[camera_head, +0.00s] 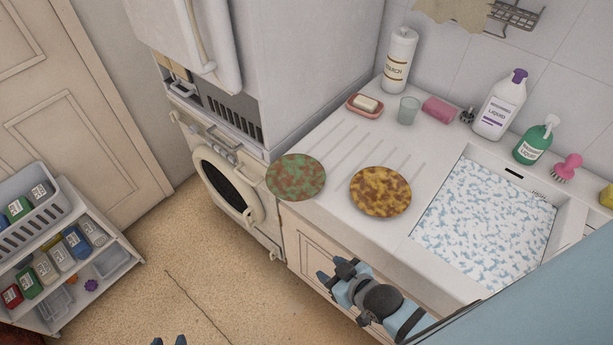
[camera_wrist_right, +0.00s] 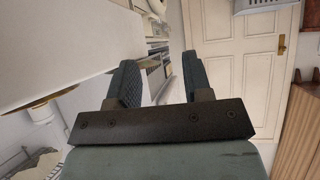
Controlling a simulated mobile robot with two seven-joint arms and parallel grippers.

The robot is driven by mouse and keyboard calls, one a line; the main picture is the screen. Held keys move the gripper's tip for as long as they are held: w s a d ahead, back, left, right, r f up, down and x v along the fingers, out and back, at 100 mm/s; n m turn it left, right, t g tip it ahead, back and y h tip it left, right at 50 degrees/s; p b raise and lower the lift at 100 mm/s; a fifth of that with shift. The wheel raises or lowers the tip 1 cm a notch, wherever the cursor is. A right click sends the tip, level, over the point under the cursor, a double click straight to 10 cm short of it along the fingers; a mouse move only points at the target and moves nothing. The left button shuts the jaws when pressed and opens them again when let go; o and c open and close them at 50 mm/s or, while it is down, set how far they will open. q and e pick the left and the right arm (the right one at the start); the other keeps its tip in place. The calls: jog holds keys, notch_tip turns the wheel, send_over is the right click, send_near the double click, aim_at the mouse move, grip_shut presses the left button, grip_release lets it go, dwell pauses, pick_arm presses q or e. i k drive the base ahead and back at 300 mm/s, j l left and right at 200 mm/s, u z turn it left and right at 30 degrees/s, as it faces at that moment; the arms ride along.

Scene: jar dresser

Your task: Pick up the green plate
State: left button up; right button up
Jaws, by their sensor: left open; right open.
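The green plate (camera_head: 295,177), mottled green and brown, lies at the left end of the white counter and juts past its front edge. My right gripper (camera_head: 332,271) is open and empty in front of the counter, below and to the right of the green plate. Its two fingers show spread in the right wrist view (camera_wrist_right: 158,75). My left gripper (camera_head: 169,341) barely shows at the bottom edge of the head view, open, far from both plates.
A sink (camera_head: 485,220) with blue-and-white contents is at the right. A soap dish (camera_head: 365,106), a glass (camera_head: 408,110) and bottles stand along the counter's back. A white appliance (camera_head: 235,190) stands left of the counter. A shelf cart (camera_head: 65,255) is at far left; floor between is clear.

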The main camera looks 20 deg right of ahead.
aim_at(292, 178)
jog(key=j+z, duration=0.1)
jog(key=z, duration=0.35)
jog(key=i+j+z, duration=0.15)
jog(key=z, duration=0.3)
jog(key=j+z, duration=0.1)
jog(key=z, duration=0.35)
jog(key=j+z, duration=0.35)
jog(key=j, duration=0.15)
jog(key=j+z, duration=0.3)
jog(key=j, duration=0.7)
jog(key=k+j+z, duration=0.1)
jog(key=j, duration=0.35)
jog(key=k+j, duration=0.1)
jog(key=j, duration=0.4)
jog(key=k+j+z, duration=0.1)
jog(key=j, duration=0.35)
